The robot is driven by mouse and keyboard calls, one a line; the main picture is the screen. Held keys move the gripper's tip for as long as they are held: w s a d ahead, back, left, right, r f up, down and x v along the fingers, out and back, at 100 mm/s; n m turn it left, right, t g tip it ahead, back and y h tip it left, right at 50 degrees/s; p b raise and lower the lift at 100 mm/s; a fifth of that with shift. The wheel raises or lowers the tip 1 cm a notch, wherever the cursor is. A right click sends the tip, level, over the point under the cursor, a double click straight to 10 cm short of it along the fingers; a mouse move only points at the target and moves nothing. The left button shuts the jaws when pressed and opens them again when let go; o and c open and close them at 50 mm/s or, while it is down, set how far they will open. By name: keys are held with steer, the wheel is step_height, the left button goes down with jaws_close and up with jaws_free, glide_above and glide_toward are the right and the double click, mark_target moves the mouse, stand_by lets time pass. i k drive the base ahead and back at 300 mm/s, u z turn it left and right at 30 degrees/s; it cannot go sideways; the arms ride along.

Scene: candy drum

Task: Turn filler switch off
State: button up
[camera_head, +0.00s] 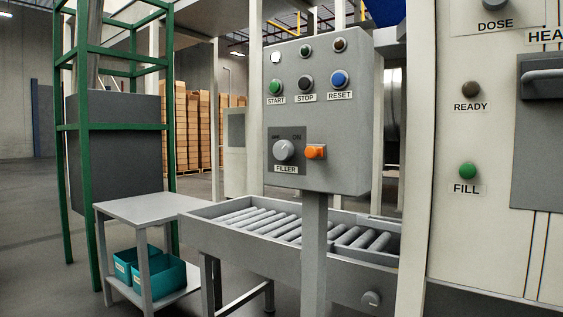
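The filler switch (284,150) is a round grey knob on a dark plate, low on the grey control box. A FILLER label (286,169) sits under it. Small markings stand above the knob, the right one reading ON; which one the knob points to is too small to tell. My gripper is not in view.
The control box (350,120) stands on a post (314,240) before a roller conveyor (230,228). Above the switch are START, STOP and RESET buttons and several lamps. A side table (150,208) with teal bins stands left; a white cabinet (480,240) stands right.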

mark_target(283, 150)
steer(key=k, duration=1.25)
steer(key=u, duration=0.8)
steer(key=i, duration=1.35)
steer(key=z, duration=0.4)
